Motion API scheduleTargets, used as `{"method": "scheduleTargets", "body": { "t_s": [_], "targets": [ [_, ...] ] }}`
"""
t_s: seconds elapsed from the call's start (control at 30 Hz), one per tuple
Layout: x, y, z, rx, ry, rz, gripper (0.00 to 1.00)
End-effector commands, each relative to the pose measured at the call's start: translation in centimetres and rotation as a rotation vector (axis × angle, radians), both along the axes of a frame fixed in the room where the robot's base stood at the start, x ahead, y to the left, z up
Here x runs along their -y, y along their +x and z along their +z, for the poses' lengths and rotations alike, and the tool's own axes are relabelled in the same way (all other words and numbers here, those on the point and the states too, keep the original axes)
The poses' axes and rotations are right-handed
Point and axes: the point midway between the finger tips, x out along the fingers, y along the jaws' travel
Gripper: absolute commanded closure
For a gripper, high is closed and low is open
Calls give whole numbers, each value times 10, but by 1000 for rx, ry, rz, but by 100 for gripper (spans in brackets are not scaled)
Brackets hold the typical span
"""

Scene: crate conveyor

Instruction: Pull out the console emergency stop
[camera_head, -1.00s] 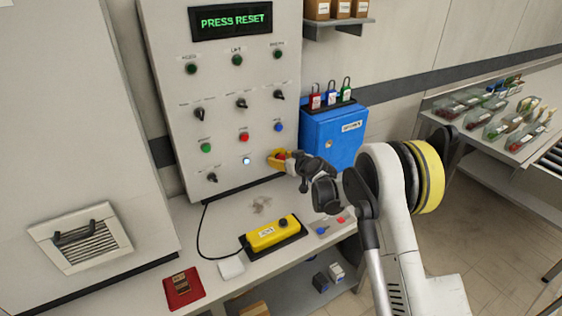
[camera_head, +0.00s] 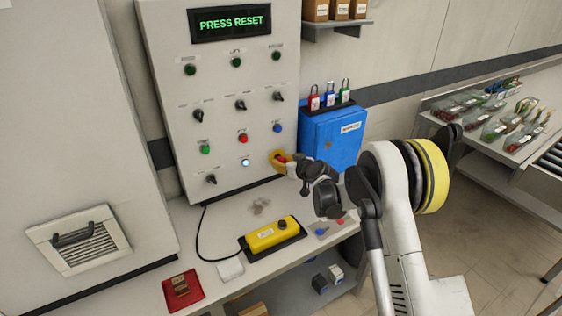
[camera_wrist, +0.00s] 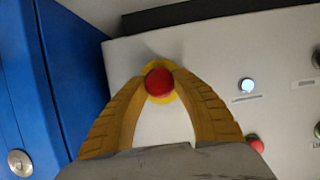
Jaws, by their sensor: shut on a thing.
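The console emergency stop is a round red button (camera_wrist: 159,83) on a yellow collar, low on the right side of the grey console (camera_head: 225,105). In the wrist view my gripper's yellow fingers (camera_wrist: 160,88) reach up on both sides of the red head, with their tips against it. My gripper is shut on it. In the head view the emergency stop (camera_head: 281,158) is partly hidden by my gripper (camera_head: 284,161). The console display (camera_head: 229,22) reads PRESS RESET. A white-blue lamp (camera_head: 245,162) is lit to the left of the stop.
A blue cabinet (camera_head: 332,140) with several padlocks on top stands just right of the console. A yellow control box (camera_head: 272,234) lies on the bench (camera_head: 200,250) below. A red tray (camera_head: 170,293) lies at the bench's front left. A shelf (camera_head: 335,22) hangs above.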

Motion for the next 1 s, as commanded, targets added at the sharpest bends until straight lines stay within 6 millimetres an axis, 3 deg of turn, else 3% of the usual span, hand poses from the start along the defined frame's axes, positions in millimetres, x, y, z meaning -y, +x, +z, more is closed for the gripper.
{"method": "scheduleTargets", "body": {
  "t_s": [0.03, 0.1, 0.47, 1.0],
  "targets": [
    [0, 0, 0, 0, 0, 1, 59],
    [0, 0, 0, 0, 0, 0, 45],
    [3, -4, 2, -1, 1, 0, 45],
    [55, -82, 41, 0, 0, -1, 45]
  ]
}}
